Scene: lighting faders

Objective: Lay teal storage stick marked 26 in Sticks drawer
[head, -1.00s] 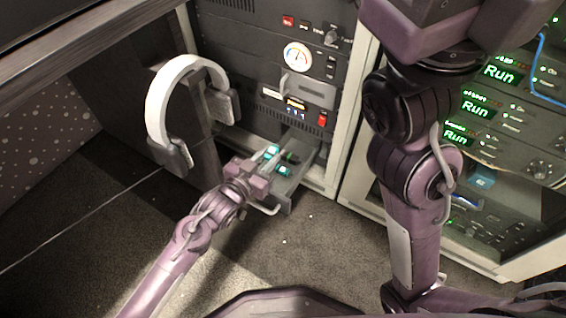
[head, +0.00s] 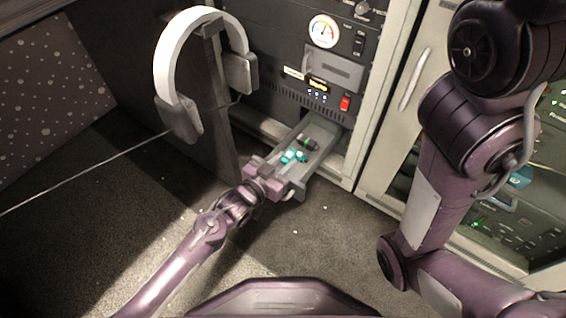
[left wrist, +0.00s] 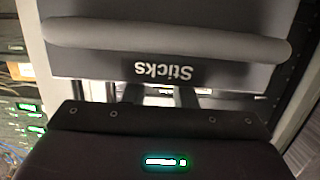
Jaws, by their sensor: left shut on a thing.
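The Sticks drawer (head: 322,133) is pulled out low in the grey rack. Its front with handle and upside-down "Sticks" label (left wrist: 163,71) shows in the left wrist view. My left gripper (head: 286,160) reaches over the drawer's front edge and is shut on a teal-glowing stick (head: 290,156), low over or in the drawer; I cannot tell if it touches the floor. The number on it is unreadable. A dark stick with a green tint (head: 309,144) lies in the drawer beyond. The left wrist view hides the fingertips. My right gripper is out of view.
White headphones (head: 166,72) hang on a dark panel left of the drawer. A rack with a pale frame and glass door (head: 415,85) stands to the right. My right arm fills the right side. Carpet (head: 330,235) in front of the drawer is clear.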

